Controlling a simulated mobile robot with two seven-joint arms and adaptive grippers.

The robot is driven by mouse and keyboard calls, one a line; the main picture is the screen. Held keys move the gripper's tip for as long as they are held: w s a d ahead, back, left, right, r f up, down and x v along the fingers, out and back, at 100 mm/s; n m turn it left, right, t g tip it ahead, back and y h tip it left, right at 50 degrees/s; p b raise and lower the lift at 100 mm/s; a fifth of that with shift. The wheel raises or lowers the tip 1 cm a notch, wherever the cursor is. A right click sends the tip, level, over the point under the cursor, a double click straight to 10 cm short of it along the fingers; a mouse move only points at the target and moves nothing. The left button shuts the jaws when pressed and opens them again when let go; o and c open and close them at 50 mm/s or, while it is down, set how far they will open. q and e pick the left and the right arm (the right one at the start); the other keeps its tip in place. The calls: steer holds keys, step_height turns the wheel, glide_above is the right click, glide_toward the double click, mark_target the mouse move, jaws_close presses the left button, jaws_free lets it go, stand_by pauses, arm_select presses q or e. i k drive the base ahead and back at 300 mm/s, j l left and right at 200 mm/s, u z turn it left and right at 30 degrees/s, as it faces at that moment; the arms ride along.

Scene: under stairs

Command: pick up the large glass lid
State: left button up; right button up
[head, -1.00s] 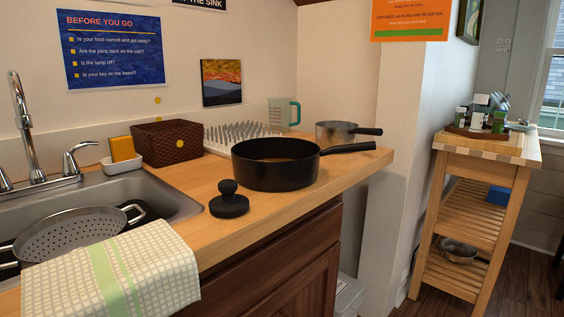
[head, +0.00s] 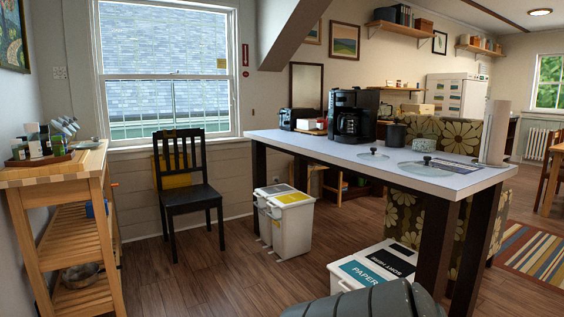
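Two glass lids with dark knobs lie on the white-topped table in the head view. The larger glass lid (head: 440,172) lies near the table's front right part. The smaller glass lid (head: 373,154) lies to its left. The two lids look apart. Neither of my grippers shows in this view.
On the white-topped table (head: 310,143) stand a black coffee maker (head: 353,115), a dark pot (head: 396,136) and a paper roll (head: 494,132). White bins (head: 288,222) (head: 345,285) stand on the floor. A black chair (head: 187,190) and wooden cart (head: 60,180) are left. Floor between is clear.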

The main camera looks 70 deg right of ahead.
mark_target(425, 168)
steer(key=k+l+z, duration=0.15)
steer(key=z, duration=0.35)
steer(key=k+l+z, duration=0.15)
steer(key=z, duration=0.3)
steer(key=k+l+z, duration=0.1)
steer(key=l+z, duration=0.15)
steer(key=l, duration=0.3)
steer(key=l+z, duration=0.3)
steer(key=l, duration=0.25)
